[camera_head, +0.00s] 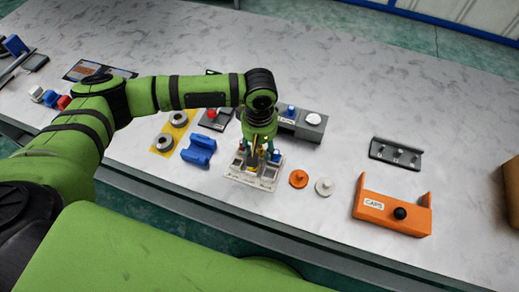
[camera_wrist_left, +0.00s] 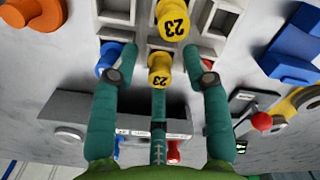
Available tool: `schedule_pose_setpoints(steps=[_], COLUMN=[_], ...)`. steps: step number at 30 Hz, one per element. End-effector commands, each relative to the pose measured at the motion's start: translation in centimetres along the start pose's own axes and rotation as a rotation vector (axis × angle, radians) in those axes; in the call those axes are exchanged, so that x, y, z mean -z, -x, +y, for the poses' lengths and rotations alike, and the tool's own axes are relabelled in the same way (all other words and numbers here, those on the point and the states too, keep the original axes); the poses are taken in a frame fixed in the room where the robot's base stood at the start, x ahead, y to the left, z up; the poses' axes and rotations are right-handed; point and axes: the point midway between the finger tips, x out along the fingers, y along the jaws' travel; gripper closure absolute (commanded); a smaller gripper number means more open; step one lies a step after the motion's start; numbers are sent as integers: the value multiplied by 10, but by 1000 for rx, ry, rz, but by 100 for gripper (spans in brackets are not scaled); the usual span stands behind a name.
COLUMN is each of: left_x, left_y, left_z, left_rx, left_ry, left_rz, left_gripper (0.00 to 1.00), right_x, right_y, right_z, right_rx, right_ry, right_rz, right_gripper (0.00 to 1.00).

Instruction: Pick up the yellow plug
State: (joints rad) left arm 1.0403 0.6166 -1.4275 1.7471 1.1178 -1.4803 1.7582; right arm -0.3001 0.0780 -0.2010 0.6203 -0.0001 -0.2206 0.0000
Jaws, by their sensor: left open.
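Two yellow plug-like pieces marked 23 show in the left wrist view: a yellow plug (camera_wrist_left: 160,70) between the fingers and another yellow piece (camera_wrist_left: 172,20) at the top edge. They are over a white compartment tray (camera_wrist_left: 118,18), which in the head view is the white tray (camera_head: 250,180) at the table's front. My left gripper (camera_head: 260,153) points down over this tray. In the left wrist view its teal fingers (camera_wrist_left: 162,62) are spread around the nearer yellow plug, apart from it as far as I can tell. In the head view the fingers largely hide the plugs. My right gripper is not in view.
An orange cap (camera_head: 299,178) and a white cap (camera_head: 324,186) lie right of the tray. An orange CAPS holder (camera_head: 380,218) and dark rack (camera_head: 396,154) stand farther right. A blue block (camera_head: 198,151) is left, a grey box (camera_head: 308,130) behind. The table's right back is clear.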

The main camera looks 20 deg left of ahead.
Motion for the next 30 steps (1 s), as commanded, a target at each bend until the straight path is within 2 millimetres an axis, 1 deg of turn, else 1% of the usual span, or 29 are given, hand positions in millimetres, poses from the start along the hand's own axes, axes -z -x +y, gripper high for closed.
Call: schedule_pose_setpoints(steps=[1, 2, 3, 6, 20, 23, 25, 29, 30], left_x=[0, 0, 0, 0, 0, 0, 0, 1, -6], left_y=[0, 0, 0, 0, 3, 9, 17, 39, 45], left_z=[0, 0, 0, 0, 0, 1, 1, 1, 1], left_rx=[0, 0, 0, -1, -2, -3, -4, -6, -4], left_ry=[0, 0, 0, 0, 0, 1, 1, 0, -5], left_rz=[0, 0, 0, 0, -1, 0, 1, 1, -2], left_gripper=[53, 57, 73, 97, 98, 98, 98, 98, 98], right_x=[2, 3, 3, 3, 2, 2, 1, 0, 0], right_y=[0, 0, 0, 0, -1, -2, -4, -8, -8], right_z=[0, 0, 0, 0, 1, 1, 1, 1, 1], right_rx=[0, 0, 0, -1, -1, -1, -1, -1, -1], right_ry=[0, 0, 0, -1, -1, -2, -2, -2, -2], right_rz=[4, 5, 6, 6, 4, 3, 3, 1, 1], right_gripper=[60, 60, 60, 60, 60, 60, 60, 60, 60])
